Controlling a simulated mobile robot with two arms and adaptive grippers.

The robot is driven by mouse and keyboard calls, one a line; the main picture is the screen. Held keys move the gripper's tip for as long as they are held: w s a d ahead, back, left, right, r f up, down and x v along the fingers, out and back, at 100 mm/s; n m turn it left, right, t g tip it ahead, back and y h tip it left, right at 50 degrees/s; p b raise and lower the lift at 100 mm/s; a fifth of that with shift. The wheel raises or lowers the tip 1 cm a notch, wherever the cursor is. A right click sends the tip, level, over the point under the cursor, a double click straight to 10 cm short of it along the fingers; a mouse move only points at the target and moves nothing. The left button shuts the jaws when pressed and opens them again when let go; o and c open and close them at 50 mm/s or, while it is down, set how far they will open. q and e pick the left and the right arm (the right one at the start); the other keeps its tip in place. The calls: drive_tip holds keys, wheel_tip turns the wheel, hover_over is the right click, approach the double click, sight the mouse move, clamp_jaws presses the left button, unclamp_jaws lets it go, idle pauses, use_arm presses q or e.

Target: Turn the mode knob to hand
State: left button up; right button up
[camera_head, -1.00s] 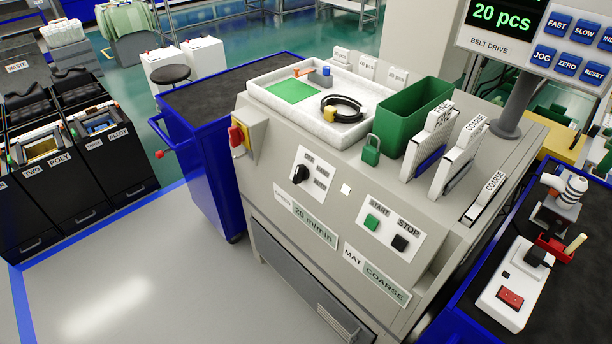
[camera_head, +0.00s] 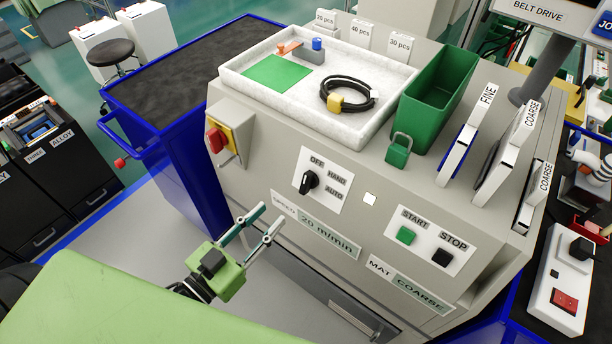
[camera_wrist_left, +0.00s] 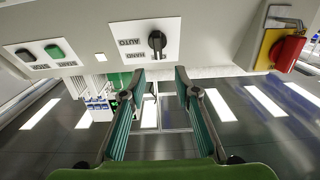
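The black mode knob (camera_head: 309,182) sits on a white plate (camera_head: 325,187) marked OFF, HAND and AUTO on the sloped front of the grey machine. Its bar appears lined up with OFF. In the left wrist view the knob (camera_wrist_left: 157,42) shows upside down near the top middle, with its plate to the left. My left gripper (camera_head: 272,214) is open and empty, below and left of the knob, apart from the panel. In the left wrist view its two fingers (camera_wrist_left: 158,78) stand apart, just below the knob in the picture. My right gripper is not in view.
A red switch on a yellow box (camera_head: 218,138) juts out left of the knob. Green START (camera_head: 406,235) and black STOP (camera_head: 442,257) buttons lie to the right. A white tray (camera_head: 240,90) and green bin (camera_head: 462,75) stand on top. A blue cart (camera_head: 185,170) stands at left.

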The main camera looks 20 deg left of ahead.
sight(306, 177)
use_arm(q)
drive_tip(key=p+x, duration=0.1)
drive_tip(key=x, duration=0.3)
drive_tip(key=r+p+x, duration=0.1)
drive_tip(key=x, duration=0.3)
drive_tip(key=p+x, duration=0.1)
drive_tip(key=x, duration=0.3)
drive_tip(key=shift+w+d+r, duration=0.2)
drive_tip(key=shift+w+d, duration=0.05)
drive_tip(key=shift+d, duration=0.05)
drive_tip(key=shift+w+d, duration=0.2)
drive_tip(key=shift+w, duration=0.35)
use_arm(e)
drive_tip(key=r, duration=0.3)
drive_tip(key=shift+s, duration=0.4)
use_arm(q)
clamp_jaws()
